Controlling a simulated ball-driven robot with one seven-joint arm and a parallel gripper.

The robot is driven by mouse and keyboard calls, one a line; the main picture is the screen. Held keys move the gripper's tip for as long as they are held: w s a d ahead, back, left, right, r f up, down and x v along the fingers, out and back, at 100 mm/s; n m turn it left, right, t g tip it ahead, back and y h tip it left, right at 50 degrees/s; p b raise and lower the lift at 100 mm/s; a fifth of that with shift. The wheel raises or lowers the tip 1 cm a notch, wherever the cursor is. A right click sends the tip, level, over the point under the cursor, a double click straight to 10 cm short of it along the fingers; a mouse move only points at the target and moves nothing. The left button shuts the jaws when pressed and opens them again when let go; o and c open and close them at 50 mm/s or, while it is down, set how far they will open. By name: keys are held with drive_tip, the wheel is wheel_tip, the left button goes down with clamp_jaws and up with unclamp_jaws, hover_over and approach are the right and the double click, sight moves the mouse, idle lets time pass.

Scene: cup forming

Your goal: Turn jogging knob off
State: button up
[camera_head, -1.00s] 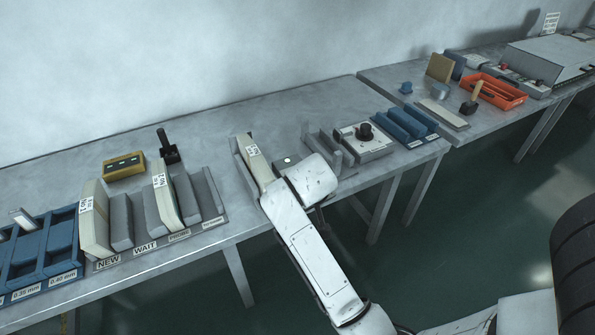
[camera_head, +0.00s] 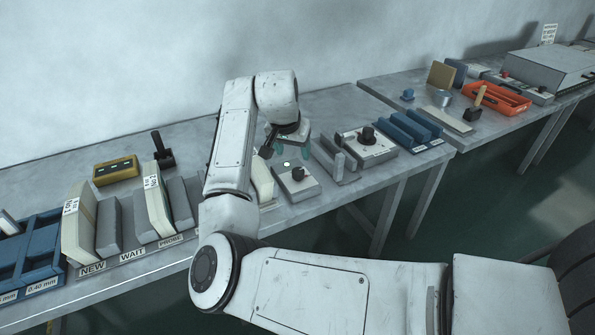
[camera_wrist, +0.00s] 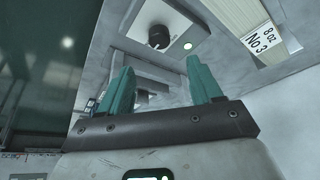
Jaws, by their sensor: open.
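A small grey box (camera_head: 296,187) with a black knob (camera_head: 298,173) and a small lit green lamp (camera_head: 287,164) stands on the near table. I cannot read which knob is the jogging one. In the wrist view this knob (camera_wrist: 158,37) shows beyond the fingertips, with its lamp (camera_wrist: 187,46) beside it. A second box with a larger black knob (camera_head: 367,134) stands further right. My gripper (camera_head: 288,150) is open and empty, above and behind the lamp box. Its teal fingers are spread in the wrist view (camera_wrist: 161,66), apart from the knob.
A cream block labelled No 3 (camera_wrist: 255,35) stands beside the knob box. A grey slotted holder (camera_head: 335,163) is between the two knob boxes. Blue trays (camera_head: 410,130) lie further right. Cream and grey blocks (camera_head: 85,232) stand at left, near a yellow device (camera_head: 117,169).

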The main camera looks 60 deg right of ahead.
sight(298, 170)
drive_tip(key=x, duration=1)
drive_tip(key=shift+d+f, duration=0.2)
drive_tip(key=shift+f, duration=0.05)
drive_tip(key=c, duration=1.1)
drive_tip(key=shift+o, duration=0.2)
drive_tip(key=shift+p, duration=0.3)
